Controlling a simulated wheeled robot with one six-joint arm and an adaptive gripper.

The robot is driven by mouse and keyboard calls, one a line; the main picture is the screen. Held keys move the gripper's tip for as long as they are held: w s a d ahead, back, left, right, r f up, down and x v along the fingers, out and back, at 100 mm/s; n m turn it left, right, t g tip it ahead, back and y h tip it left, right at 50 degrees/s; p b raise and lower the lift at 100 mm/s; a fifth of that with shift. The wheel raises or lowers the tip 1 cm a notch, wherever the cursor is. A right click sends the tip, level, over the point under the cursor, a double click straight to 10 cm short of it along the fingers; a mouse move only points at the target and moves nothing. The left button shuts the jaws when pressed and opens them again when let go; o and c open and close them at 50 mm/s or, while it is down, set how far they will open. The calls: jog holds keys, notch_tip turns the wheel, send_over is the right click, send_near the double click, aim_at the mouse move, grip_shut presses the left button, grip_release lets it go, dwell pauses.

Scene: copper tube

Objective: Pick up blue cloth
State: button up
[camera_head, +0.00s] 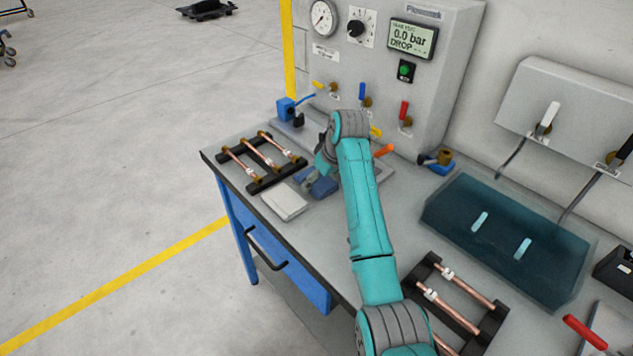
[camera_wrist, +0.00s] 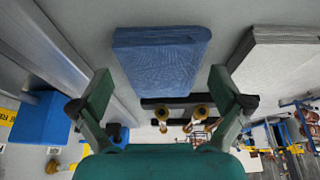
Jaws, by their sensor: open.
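The blue cloth (camera_head: 323,187) is a folded pad on the workbench, just right of a white folded cloth. In the wrist view, the blue cloth (camera_wrist: 160,62) lies ahead of my gripper (camera_wrist: 163,92), roughly centred between its two spread green fingers. My gripper is open and empty, and neither finger visibly touches the cloth. In the head view, my arm's end hangs over the cloth and hides part of it. The exact height of the fingers above the cloth is hard to tell.
The white folded cloth (camera_head: 284,202) lies close beside it. A black rack with copper tubes (camera_head: 264,160) stands behind to the left. The pressure panel (camera_head: 385,70) rises at the back. A blue tray (camera_head: 508,238) and a second tube rack (camera_head: 455,305) are to the right.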

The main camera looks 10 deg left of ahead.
aim_at(320, 182)
jog(key=c, duration=1.1)
jog(key=shift+r, duration=0.1)
notch_tip(320, 182, up, 10)
